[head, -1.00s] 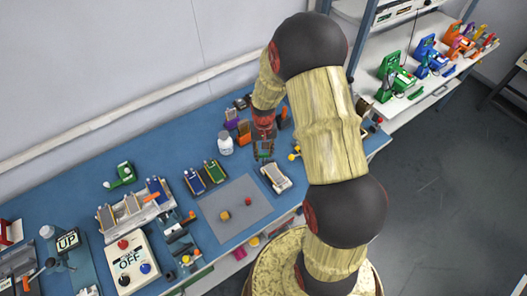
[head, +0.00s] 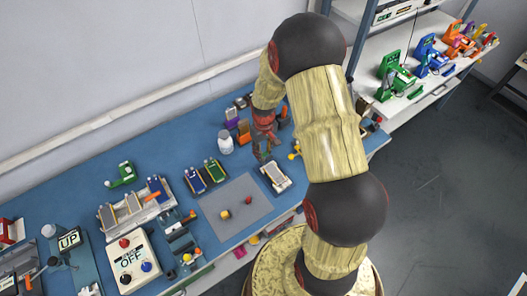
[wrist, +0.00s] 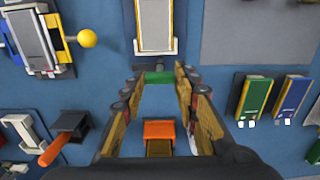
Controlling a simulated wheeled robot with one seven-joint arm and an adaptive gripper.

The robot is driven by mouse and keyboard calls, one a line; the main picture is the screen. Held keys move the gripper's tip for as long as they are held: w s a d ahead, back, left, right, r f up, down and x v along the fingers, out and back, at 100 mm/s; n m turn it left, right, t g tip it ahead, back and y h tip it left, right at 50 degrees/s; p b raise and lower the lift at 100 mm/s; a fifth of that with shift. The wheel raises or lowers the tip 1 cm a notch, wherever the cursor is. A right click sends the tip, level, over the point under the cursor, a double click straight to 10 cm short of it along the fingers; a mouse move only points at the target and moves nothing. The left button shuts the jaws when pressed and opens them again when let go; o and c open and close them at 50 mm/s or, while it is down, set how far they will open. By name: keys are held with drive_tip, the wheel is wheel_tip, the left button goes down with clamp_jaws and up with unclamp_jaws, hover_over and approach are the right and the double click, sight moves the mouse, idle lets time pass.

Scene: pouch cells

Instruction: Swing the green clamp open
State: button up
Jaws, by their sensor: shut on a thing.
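The green clamp shows in the wrist view as a short green bar (wrist: 160,77) at the near end of a pale fixture (wrist: 140,47) that holds a grey, yellow-edged cell. My gripper (wrist: 159,80) has its fingertips on either side of the green bar and is shut on it. In the head view my gripper (head: 264,155) points down at the table, just beyond the same fixture (head: 287,184). The fingers partly hide the clamp there. I cannot tell its hinge or how far it is swung.
A fixture with a yellow ball handle (wrist: 87,39) stands left in the wrist view. An orange block (wrist: 158,130) lies below the fingers. Green and blue cells (wrist: 254,98) are on the right. A grey mat (head: 230,226) has small pieces on it.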

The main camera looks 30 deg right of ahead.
drive_tip(key=o, duration=1.1)
wheel_tip(320, 180, up, 12)
idle(0.8)
drive_tip(key=s+a+r+t+b, duration=0.2)
drive_tip(key=s+a+r, duration=0.2)
drive_tip(key=s+r, duration=0.2)
drive_tip(key=s+a+r+t+b, duration=0.1)
drive_tip(key=s+a+r, duration=0.4)
drive_tip(key=s+r, duration=0.1)
drive_tip(key=s+a+r+t+b, duration=0.2)
drive_tip(key=s+a+r, duration=0.3)
drive_tip(key=s, duration=0.3)
drive_tip(key=shift+r+m+t+b, duration=0.3)
drive_tip(key=shift+r, duration=0.6)
